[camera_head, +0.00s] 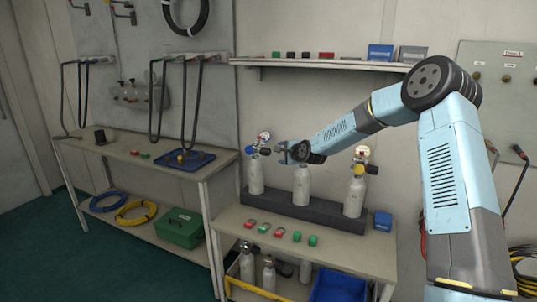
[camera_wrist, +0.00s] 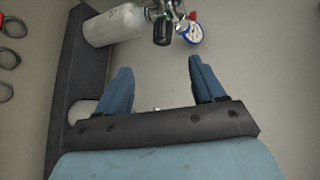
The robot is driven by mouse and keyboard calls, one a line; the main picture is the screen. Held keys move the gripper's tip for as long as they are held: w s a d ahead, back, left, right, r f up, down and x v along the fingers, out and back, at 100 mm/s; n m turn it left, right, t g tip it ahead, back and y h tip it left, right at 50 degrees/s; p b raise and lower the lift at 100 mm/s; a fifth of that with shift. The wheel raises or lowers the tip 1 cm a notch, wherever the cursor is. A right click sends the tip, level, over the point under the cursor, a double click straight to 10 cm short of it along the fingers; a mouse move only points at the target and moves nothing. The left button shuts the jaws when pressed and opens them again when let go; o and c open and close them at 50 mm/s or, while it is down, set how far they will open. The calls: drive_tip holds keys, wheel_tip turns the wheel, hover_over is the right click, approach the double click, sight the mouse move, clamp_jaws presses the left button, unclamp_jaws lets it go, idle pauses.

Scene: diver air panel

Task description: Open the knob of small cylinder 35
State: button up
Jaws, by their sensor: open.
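Three small white cylinders stand upright in a black rack (camera_head: 310,211): left (camera_head: 256,177), middle (camera_head: 301,186) and right (camera_head: 354,196). Their numbers are not readable, so I cannot tell which is 35. My gripper (camera_head: 283,152) is above the rack, pointing left toward the left cylinder's valve and gauge (camera_head: 264,137). In the wrist view, my gripper (camera_wrist: 160,65) is open and empty. Beyond its fingertips are a cylinder (camera_wrist: 115,24), a black knob (camera_wrist: 163,31) and a gauge (camera_wrist: 190,32). The knob is apart from the fingers.
Red and green fittings (camera_head: 280,232) lie along the bench front. A small blue box (camera_head: 383,221) stands right of the rack. A shelf (camera_head: 320,65) runs along the wall above. Hoses (camera_head: 198,100) hang at the left, beside a blue tray (camera_head: 186,161).

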sight(269, 153)
drive_tip(key=w+a+f, duration=0.2)
drive_tip(key=w, duration=0.2)
drive_tip(key=w+a+f+m, duration=0.1)
drive_tip(key=w+a+f, duration=0.1)
drive_tip(key=w, duration=0.3)
drive_tip(key=w+a+f+m, duration=0.1)
drive_tip(key=w+a+f, duration=0.1)
drive_tip(key=w+a, duration=0.1)
drive_tip(key=shift+w+a+t, duration=0.15)
drive_tip(key=shift+w+t, duration=0.25)
drive_tip(key=shift+w, duration=0.5)
drive_tip(key=shift+c, duration=0.4)
drive_tip(key=c, duration=1)
drive_tip(key=shift+o, duration=0.2)
